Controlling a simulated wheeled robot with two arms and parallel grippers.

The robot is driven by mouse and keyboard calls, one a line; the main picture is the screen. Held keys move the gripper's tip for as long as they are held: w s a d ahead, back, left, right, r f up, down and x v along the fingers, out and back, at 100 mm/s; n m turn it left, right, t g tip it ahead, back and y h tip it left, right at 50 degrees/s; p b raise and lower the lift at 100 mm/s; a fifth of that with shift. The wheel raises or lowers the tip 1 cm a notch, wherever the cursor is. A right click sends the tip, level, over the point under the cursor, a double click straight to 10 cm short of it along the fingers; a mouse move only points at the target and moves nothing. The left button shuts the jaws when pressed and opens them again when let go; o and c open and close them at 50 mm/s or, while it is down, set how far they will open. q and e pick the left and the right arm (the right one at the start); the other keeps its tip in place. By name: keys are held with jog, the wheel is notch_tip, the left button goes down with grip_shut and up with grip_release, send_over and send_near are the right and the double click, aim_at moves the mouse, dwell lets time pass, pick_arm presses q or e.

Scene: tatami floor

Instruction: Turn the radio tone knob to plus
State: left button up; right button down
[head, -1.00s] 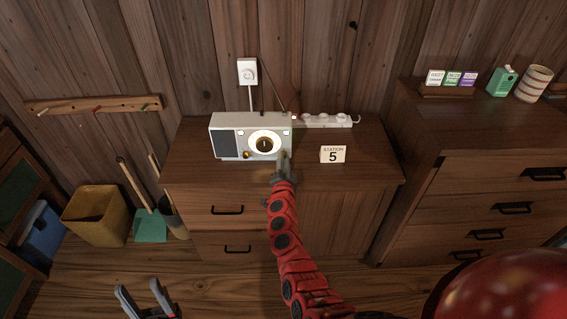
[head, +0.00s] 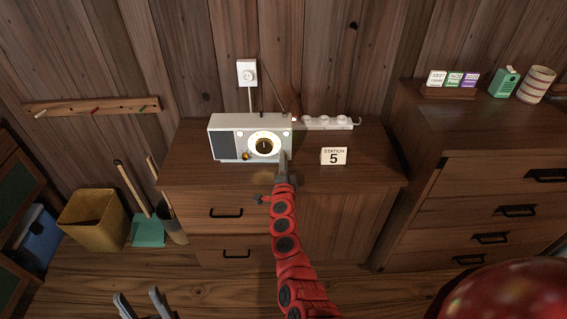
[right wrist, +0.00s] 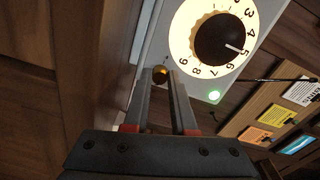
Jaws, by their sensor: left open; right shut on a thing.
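The white radio (head: 222,150) stands on the wooden cabinet, with a dark speaker grille and a round lit dial (head: 264,145). A small brass knob (head: 246,155) shows at its lower left in the head view. My right gripper (head: 284,158) is at the lower right of the radio's front and covers that part. In the right wrist view, the gripper (right wrist: 161,80) is shut on a small brass knob (right wrist: 160,74) beside the large dial (right wrist: 222,40), whose pointer is by 5. Marks around the held knob cannot be read. My left gripper (head: 143,302) is open and empty, low above the floor.
A "STATION 5" card (head: 333,156) stands right of the radio, and a white power strip (head: 325,123) lies behind it. A taller dresser (head: 480,160) is at the right. A yellow bin (head: 93,220) and a dustpan (head: 148,230) stand left of the cabinet.

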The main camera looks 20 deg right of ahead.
jog(key=c, duration=0.7)
grip_release()
jog(key=shift+s+a, duration=0.2)
jog(key=shift+s, duration=0.3)
jog(key=v, duration=1.6)
jog(key=shift+s, duration=0.2)
